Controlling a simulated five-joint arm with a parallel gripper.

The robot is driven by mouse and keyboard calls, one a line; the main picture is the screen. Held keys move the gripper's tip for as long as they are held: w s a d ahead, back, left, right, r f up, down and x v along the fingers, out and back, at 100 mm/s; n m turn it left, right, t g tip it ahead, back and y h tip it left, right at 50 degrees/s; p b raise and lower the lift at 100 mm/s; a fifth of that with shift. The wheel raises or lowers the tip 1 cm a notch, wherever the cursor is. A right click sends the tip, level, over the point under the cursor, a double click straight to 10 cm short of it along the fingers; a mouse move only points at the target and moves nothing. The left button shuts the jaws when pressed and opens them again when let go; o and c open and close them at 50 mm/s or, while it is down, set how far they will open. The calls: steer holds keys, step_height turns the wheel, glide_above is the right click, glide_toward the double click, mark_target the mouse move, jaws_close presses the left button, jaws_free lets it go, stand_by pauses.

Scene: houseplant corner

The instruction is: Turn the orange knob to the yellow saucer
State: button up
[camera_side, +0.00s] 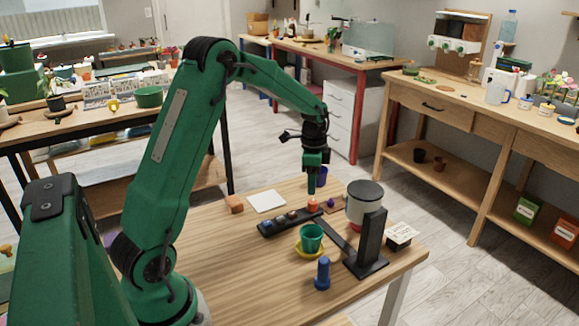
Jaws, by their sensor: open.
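The orange knob (313,204) appears as a small reddish-orange piece at the far right end of a dark strip (300,226) on the wooden table. Which way the knob points is too small to tell. The yellow saucer (308,255) lies on the table in front of the strip, with a green pot (311,236) standing on it. My gripper (312,188) points straight down, just above the orange knob in the picture. It looks empty and its jaws are open, though the gap between them is hard to see. Contact with the knob cannot be made out.
A dark stand (373,243) with a grey-white canister (364,203) rises close to the right. A blue bottle-like object (322,274) stands in front. A white sheet (266,201) and an orange-brown block (235,204) lie behind left. The table's front left is clear.

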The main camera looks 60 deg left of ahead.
mark_target(312, 201)
steer(key=shift+w+a+f, duration=0.1)
steer(key=shift+f, duration=3.45)
steer(key=c, duration=1)
